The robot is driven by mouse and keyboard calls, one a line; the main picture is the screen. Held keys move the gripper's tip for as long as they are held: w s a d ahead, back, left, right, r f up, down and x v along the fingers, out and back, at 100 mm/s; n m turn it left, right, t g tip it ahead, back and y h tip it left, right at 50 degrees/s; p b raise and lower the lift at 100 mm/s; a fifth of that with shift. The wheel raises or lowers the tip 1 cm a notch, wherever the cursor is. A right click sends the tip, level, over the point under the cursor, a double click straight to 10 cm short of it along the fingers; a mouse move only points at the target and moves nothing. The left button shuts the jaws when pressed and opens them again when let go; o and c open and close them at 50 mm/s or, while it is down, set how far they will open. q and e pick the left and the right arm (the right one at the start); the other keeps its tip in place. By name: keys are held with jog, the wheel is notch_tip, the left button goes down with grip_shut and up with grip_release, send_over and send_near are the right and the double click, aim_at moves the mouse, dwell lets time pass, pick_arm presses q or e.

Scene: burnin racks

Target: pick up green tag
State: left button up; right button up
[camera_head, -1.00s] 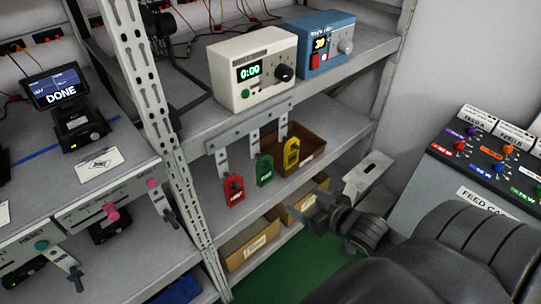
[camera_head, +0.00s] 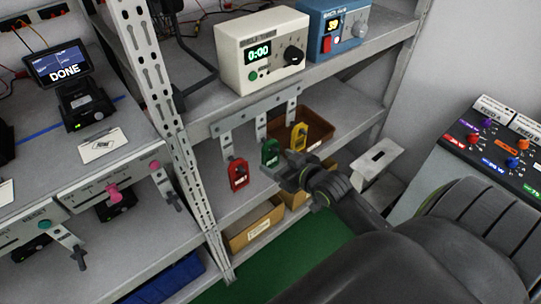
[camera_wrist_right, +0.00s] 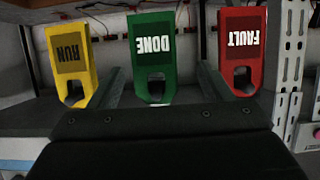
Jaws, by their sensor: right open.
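The green tag (camera_head: 271,153), marked DONE in the right wrist view (camera_wrist_right: 153,38), hangs between a red tag (camera_head: 238,176) and a yellow tag (camera_head: 299,138) on a metal bracket at the shelf edge. In the right wrist view the yellow RUN tag (camera_wrist_right: 70,50) is left and the red FAULT tag (camera_wrist_right: 242,42) right, with lettering upside down. My right gripper (camera_head: 282,168) is open just in front of the green tag. In the wrist view its fingers (camera_wrist_right: 157,80) lie either side of the green tag's lower end; contact cannot be told. My left gripper is not in view.
The grey bracket (camera_head: 258,110) runs above the tags. A brown bin (camera_head: 318,130) stands behind the yellow tag, and a cardboard bin (camera_head: 254,232) sits below. A perforated rack post (camera_head: 165,120) rises at left. A control panel (camera_head: 480,170) stands at right.

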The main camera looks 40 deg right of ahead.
aim_at(272, 156)
jog(key=shift+d+p+x, duration=0.15)
jog(key=shift+p+x, duration=0.1)
jog(key=shift+x, duration=0.9)
jog(key=shift+d+p+x, duration=0.15)
jog(key=shift+p+x, duration=0.05)
jog(key=shift+x, duration=0.95)
jog(key=shift+w+f, duration=0.15)
jog(key=shift+w, duration=0.45)
jog(key=c, duration=1)
jog(key=shift+c, duration=0.2)
